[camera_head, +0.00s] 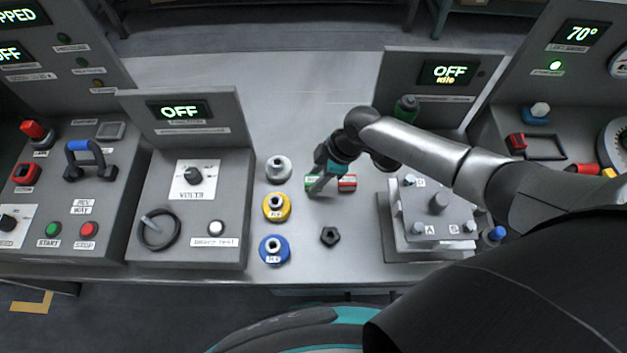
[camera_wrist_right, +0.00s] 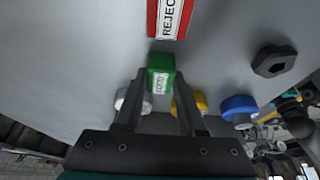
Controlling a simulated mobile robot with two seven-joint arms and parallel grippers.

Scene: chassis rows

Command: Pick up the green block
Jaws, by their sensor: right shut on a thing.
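My right gripper is shut on the green block, low over the bench. I cannot tell whether the block touches the surface. My left gripper is not in view.
A red REJECT piece (camera_head: 347,183) lies just right of the gripper. Silver (camera_head: 278,168), yellow (camera_head: 276,207) and blue (camera_head: 274,249) round pieces stand to the left. A black hexagonal nut (camera_head: 330,236) lies nearer. A grey fixture (camera_head: 432,222) stands at right.

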